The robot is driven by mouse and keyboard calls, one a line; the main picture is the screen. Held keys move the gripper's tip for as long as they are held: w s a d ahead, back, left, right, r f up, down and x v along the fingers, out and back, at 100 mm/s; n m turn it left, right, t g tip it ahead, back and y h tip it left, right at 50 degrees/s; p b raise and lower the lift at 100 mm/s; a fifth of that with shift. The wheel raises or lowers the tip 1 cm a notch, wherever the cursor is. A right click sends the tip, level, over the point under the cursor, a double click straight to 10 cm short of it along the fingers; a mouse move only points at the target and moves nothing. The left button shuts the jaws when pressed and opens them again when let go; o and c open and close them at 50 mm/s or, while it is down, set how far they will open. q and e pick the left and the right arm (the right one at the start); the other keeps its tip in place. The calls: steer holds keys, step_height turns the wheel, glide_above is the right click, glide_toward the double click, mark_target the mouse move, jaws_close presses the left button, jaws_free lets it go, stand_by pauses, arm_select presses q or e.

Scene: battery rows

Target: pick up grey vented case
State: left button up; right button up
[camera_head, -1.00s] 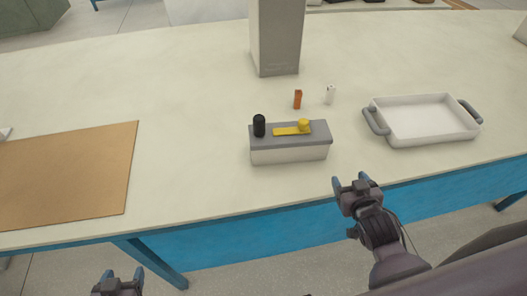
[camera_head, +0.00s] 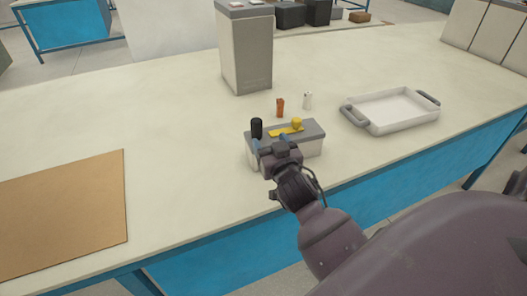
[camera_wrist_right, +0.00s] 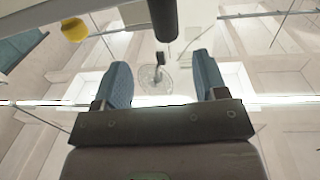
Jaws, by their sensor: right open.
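A low box with a pale body and grey lid (camera_head: 309,130) stands on the table; I cannot make out vents on it. A black cylinder (camera_head: 257,127) and a yellow strip with a yellow knob (camera_head: 297,123) are on its lid. The cylinder (camera_wrist_right: 163,16) and knob (camera_wrist_right: 74,29) also show in the right wrist view. My right gripper (camera_head: 271,142) is open, with nothing between its fingers, and overlaps the box's front in the head view, hiding part of it. Contact cannot be told. A tall grey case (camera_head: 245,55) stands behind. My left gripper is out of view.
An orange cell (camera_head: 280,107) and a white cell (camera_head: 307,101) stand behind the low box. A white tray with grey handles (camera_head: 376,124) is at right, a brown board (camera_head: 65,215) at left. The table between board and box is clear.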

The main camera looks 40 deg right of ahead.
mark_target(254, 119)
steer(key=x, duration=0.5)
steer(key=shift+w+a+r, duration=0.1)
steer(key=shift+w+a, duration=0.1)
steer(key=shift+b+x, duration=0.4)
steer(key=shift+x, duration=2.45)
steer(key=shift+a+r, duration=0.1)
steer(key=shift+r, duration=0.1)
steer(key=shift+c, duration=0.2)
jaws_close()
